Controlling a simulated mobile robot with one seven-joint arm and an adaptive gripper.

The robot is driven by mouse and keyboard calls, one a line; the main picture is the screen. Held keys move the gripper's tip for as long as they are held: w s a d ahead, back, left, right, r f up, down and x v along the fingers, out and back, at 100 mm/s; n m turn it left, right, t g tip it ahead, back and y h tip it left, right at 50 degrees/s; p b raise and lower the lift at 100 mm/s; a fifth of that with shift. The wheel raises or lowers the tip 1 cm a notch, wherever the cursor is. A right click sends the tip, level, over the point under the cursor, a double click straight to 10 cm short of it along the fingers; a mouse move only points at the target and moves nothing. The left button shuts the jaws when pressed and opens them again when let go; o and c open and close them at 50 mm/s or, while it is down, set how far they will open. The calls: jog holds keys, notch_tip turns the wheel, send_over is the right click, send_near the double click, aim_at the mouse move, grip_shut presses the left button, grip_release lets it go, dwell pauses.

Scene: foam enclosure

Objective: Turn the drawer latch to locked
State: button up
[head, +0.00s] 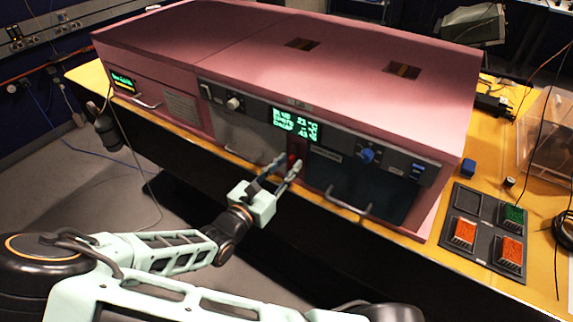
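A pink enclosure (216,63) stands on the yellow table, with grey control panels and drawer fronts facing me. A small red part, which looks like the drawer latch (292,158), sits on the dark red strip between the two drawer fronts, below the green display. My gripper (288,163) is in front of that strip. Its two fingers are apart, with the tips beside the red part. I cannot tell whether they touch it. The tips partly hide the latch, and its turn position is too small to read.
A left drawer front (236,135) and a dark right front (365,183) with a handle (347,205) flank the strip. A blue knob (367,155) is to the right. A tray (484,262) with red and green blocks lies on the yellow table. The floor in front is clear.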

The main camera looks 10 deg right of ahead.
jog(key=shift+c, duration=0.4)
grip_shut()
jog(key=shift+r+p, duration=0.1)
jog(key=shift+p, duration=0.25)
jog(key=shift+w+r+n+p, duration=0.1)
jog(key=shift+w+n+p, duration=0.05)
jog(key=shift+n+p, duration=0.9)
jog(key=n, duration=0.5)
jog(key=f+n+p, duration=0.1)
jog(key=n, duration=0.4)
jog(key=a+n+p, duration=0.1)
jog(key=n, duration=0.5)
jog(key=shift+w+f, duration=0.4)
